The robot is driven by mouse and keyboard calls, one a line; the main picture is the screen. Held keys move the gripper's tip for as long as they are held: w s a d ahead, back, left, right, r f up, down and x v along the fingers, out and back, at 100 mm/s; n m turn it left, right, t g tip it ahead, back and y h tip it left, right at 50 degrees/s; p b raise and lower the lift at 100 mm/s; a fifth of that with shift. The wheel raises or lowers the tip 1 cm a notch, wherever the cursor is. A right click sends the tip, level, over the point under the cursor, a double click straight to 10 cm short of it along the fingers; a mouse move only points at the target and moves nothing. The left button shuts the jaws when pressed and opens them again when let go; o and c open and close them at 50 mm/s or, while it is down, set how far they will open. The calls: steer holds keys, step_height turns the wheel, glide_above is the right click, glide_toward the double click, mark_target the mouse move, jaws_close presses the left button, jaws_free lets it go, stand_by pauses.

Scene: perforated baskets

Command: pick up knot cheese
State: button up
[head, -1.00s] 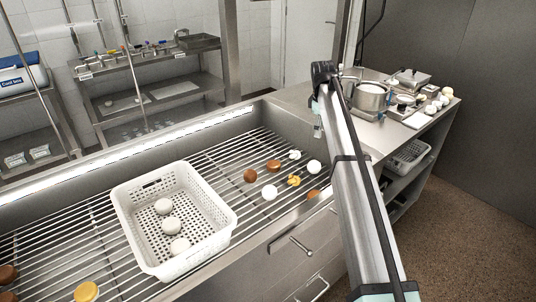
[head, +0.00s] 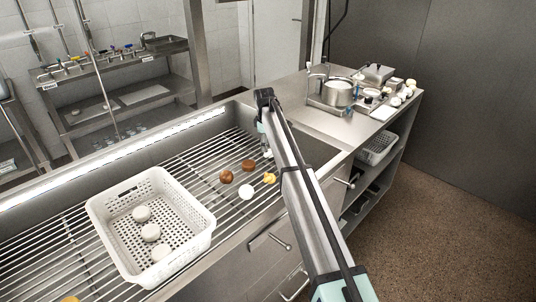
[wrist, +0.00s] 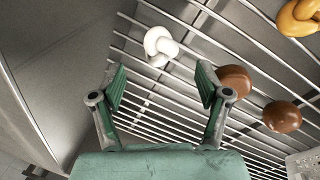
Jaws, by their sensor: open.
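A white knotted cheese (wrist: 160,46) lies on the wire rack, just beyond my fingertips in the wrist view. In the head view the white knot (head: 268,153) is mostly hidden behind my arm. A golden-orange knotted piece (wrist: 299,17) lies at the top right of the wrist view; it also shows in the head view (head: 269,178). My gripper (wrist: 160,84) is open and empty, its two green-padded fingers spread with bare rack between them. In the head view my gripper (head: 262,127) hangs above the rack's right end.
Two brown round pieces (head: 248,165) (head: 226,176) and a white ball (head: 246,191) lie close by on the rack. A white perforated basket (head: 205,222) holding several pale pieces stands to the left. The steel basin wall (wrist: 30,120) is close at the left of the wrist view.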

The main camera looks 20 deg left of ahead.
mark_target(268, 153)
steer(key=shift+w+f, duration=0.25)
steer(key=shift+f, duration=1.2)
steer(key=shift+w+f, duration=0.2)
steer(key=shift+f, duration=1.25)
steer(key=c, duration=1.2)
